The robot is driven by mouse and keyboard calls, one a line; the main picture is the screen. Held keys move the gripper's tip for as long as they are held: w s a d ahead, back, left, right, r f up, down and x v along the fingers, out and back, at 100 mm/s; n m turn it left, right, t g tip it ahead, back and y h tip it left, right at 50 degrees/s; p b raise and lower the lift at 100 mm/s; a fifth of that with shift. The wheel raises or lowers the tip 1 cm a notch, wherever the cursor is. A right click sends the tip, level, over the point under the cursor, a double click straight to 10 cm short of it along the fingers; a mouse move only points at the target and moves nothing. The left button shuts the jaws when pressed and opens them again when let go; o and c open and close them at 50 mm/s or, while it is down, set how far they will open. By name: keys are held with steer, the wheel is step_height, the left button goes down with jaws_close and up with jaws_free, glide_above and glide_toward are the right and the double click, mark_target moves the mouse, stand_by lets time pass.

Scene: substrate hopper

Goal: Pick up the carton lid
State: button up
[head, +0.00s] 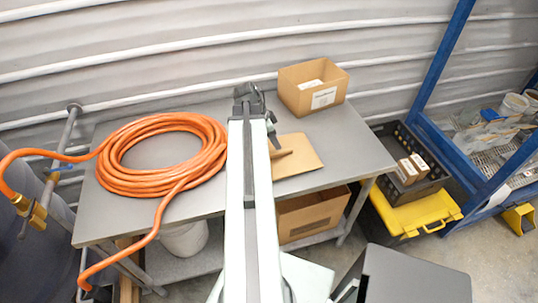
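The carton lid (300,160) is a flat tan cardboard piece lying on the grey table, just right of my arm. My arm reaches forward over the table, and its white boom hides part of the table and perhaps the lid's left edge. My gripper (275,138) is a small dark shape at the arm's end, beside and over the lid's left part. I cannot tell whether it touches the lid or how far apart its fingers are. An open cardboard carton (325,97) with a white label stands behind the lid.
A coiled orange hose (165,184) covers the table's left side. The table (350,150) is clear right of the lid. Another carton (308,218) sits on the lower shelf. A yellow-and-black crate (415,213) and blue frame (440,60) stand at right.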

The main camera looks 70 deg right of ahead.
mark_target(279, 151)
steer(key=shift+s+f+b, duration=0.15)
steer(key=shift+f+b, duration=0.25)
steer(key=shift+d+f+b, duration=0.15)
steer(key=shift+f+b, duration=0.35)
steer(key=shift+d+f+b, duration=0.15)
steer(key=shift+f+b, duration=0.3)
steer(key=shift+f, duration=0.05)
steer(key=shift+r, duration=0.1)
steer(key=b+x, duration=0.5)
steer(key=shift+w+f, duration=0.25)
steer(key=shift+r, duration=0.2)
jaws_close()
